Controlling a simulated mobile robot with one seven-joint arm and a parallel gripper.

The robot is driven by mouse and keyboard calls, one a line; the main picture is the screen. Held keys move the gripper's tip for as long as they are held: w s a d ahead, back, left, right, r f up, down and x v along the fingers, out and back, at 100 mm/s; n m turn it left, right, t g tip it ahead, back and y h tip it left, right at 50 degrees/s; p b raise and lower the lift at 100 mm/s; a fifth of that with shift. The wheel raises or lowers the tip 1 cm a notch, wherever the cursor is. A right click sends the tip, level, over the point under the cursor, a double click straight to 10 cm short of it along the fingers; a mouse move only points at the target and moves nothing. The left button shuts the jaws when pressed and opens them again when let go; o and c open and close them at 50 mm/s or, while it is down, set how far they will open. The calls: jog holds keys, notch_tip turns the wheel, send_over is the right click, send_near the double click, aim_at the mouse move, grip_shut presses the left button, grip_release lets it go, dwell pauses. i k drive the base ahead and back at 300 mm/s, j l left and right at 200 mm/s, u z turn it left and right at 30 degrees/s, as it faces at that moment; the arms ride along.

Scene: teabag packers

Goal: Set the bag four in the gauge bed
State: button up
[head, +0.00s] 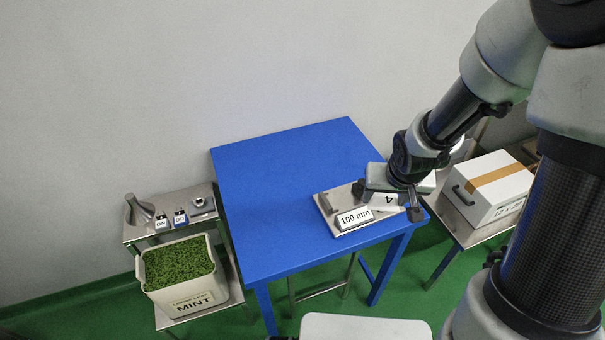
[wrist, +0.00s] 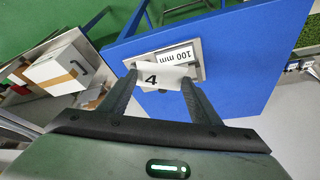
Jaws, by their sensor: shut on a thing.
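The white bag four (head: 386,201), marked "4", is held between the fingers of my gripper (head: 388,205). The wrist view shows the bag (wrist: 163,77) spanning the gap between both fingertips (wrist: 159,80). The gauge bed (head: 342,199) is a grey metal plate with a "100 mm" label, lying on the blue table. It also shows in the wrist view (wrist: 201,68), behind the bag. The bag overlaps the right part of the bed in the head view. I cannot tell whether it touches the bed. My gripper hides part of the bed.
The blue table (head: 270,180) is otherwise clear. At right, a white box (head: 490,190) with brown tape sits on a metal side table (head: 455,222).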

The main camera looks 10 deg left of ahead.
aim_at(340, 199)
jog(key=i+l+u, duration=0.2)
jog(key=u, duration=0.25)
jog(key=i+l+u, duration=0.2)
jog(key=u, duration=0.25)
jog(key=l, duration=0.1)
